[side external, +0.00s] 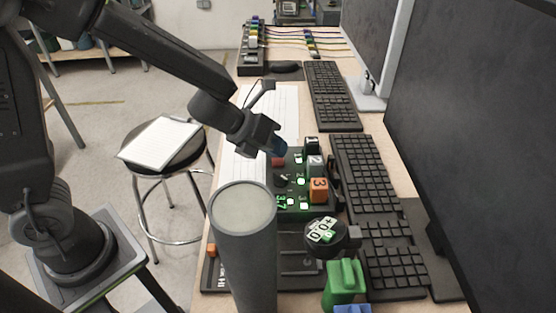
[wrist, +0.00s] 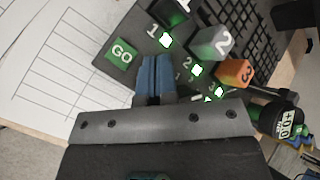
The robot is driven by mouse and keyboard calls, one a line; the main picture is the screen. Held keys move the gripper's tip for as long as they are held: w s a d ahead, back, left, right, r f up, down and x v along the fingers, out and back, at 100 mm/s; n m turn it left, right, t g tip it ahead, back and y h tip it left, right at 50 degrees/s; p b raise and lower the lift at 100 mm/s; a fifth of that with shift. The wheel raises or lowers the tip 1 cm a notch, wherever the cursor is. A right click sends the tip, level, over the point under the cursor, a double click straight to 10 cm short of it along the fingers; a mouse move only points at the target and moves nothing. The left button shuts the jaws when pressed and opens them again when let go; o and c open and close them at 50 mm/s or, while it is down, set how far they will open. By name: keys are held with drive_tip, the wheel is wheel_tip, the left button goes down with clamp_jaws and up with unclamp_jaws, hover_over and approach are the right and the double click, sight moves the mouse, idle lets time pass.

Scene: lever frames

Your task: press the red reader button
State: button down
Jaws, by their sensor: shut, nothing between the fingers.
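My gripper (side external: 279,147) reaches down from the upper left, with its blue fingertips low over the far-left part of a dark control panel (side external: 290,211). A small red block (side external: 278,161) shows just below the fingertips in the side view; I cannot tell whether they touch it. In the wrist view the blue fingers (wrist: 155,78) are together with nothing between them, over the panel (wrist: 105,65). A green square marked GO (wrist: 121,51) lies to their left. No red button shows there; the fingers and gripper body hide part of the panel.
The panel carries a grey block 2 (side external: 315,165) and an orange block 3 (side external: 318,190), with lit green marks. A grey cylinder (side external: 244,245) stands in front. Keyboards (side external: 368,185) and a monitor (side external: 475,130) stand on the right. White paper (side external: 262,115) lies behind.

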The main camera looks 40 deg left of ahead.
sight(276, 160)
drive_tip(key=shift+f, duration=0.5)
idle(0.6)
drive_tip(key=shift+r, duration=0.8)
drive_tip(key=shift+r, duration=0.1)
drive_tip(key=shift+r, duration=2.35)
drive_tip(key=shift+r, duration=0.1)
